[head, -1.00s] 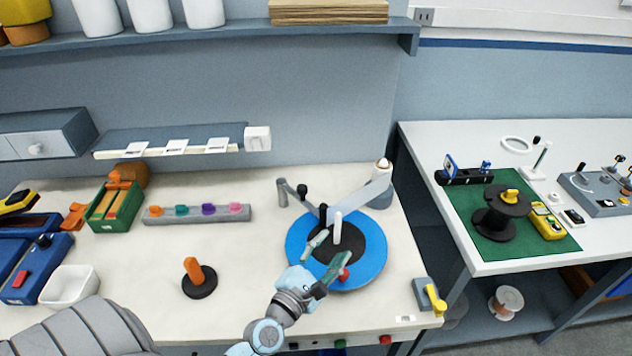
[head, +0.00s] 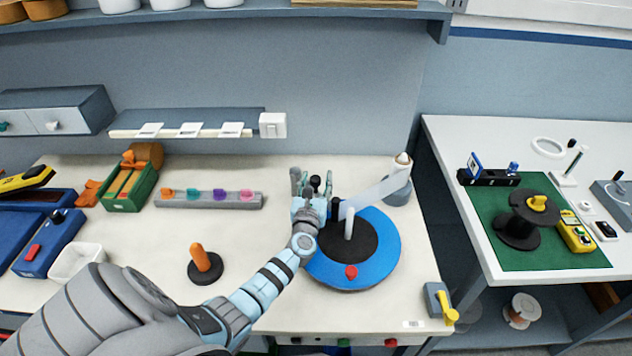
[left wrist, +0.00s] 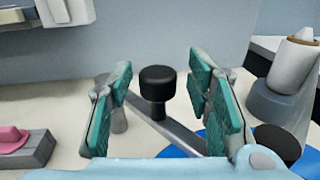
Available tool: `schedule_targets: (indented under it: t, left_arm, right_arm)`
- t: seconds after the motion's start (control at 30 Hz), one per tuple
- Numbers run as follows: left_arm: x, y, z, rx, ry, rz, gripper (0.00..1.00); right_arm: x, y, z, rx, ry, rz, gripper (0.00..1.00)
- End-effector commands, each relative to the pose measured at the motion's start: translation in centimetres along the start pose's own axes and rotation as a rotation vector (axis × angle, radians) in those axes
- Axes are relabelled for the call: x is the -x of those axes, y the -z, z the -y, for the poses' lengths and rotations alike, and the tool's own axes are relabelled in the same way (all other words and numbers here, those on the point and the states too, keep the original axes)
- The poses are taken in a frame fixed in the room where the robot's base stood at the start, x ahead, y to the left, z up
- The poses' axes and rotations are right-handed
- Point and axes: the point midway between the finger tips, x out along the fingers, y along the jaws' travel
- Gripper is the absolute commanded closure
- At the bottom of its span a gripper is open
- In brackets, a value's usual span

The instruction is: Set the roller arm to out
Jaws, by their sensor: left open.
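My left gripper (head: 317,183) is open at the back left of a blue disc (head: 383,262) with a black centre. In the left wrist view, its teal-padded fingers (left wrist: 158,105) stand on either side of a black knob (left wrist: 157,82), with gaps showing on both sides. The knob stands on a thin grey arm (left wrist: 180,135) that joins a grey post (left wrist: 119,115) at left. No label shows which is the roller arm. My right gripper is out of view.
A white peg (head: 349,224) and red knob (head: 351,271) stand on the disc. An orange peg on a black base (head: 204,263) is left of my forearm. A rail of coloured knobs (head: 210,199) lies behind. A yellow lever (head: 446,306) is at front right.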

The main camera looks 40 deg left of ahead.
Motion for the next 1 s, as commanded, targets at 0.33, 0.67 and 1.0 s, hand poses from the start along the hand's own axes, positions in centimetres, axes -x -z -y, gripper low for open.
schedule_targets:
  t: [0.33, 0.67, 1.0]
  left_arm:
    - [-0.6, -0.1, -0.1, 0.0, 0.0, 0.0, 0.56]
    - [-0.6, 0.0, -0.1, 0.0, 0.0, 0.0, 1.0]
    - [-1.7, 0.1, 0.9, 0.003, -0.13, 0.001, 1.0]
  right_arm:
    - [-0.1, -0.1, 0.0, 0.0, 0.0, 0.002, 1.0]
    - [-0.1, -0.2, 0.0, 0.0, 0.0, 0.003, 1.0]
    - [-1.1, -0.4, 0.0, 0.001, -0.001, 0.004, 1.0]
